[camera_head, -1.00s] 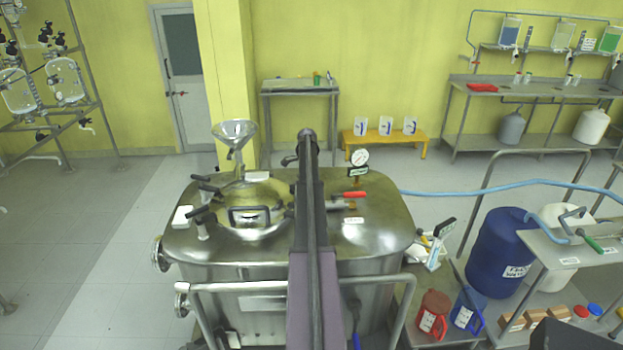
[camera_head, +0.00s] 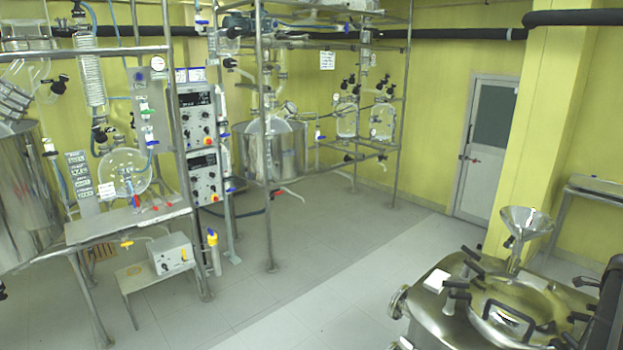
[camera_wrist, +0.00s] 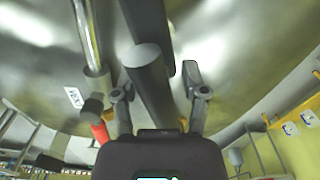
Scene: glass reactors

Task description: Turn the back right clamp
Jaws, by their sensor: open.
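The steel vessel (camera_head: 430,310) fills the lower right of the head view. Its round lid (camera_head: 530,305) has several black-handled clamps at its edge. A black handle at the lid's back right (camera_head: 585,281) looks like the back right clamp, close to my dark arm. In the wrist view my gripper (camera_wrist: 157,88) is open over the vessel top. A dark round bar, apparently a clamp handle (camera_wrist: 150,65), stands between its two fingers. I cannot tell whether they touch it. My gripper is not visible in the head view.
A red valve handle (camera_wrist: 100,131), a steel pipe (camera_wrist: 86,38) and a small label (camera_wrist: 73,97) lie beside my gripper in the wrist view. A funnel (camera_head: 526,222) stands behind the lid. Glass reactors and a frame (camera_head: 265,150) stand left. The floor (camera_head: 300,300) between is clear.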

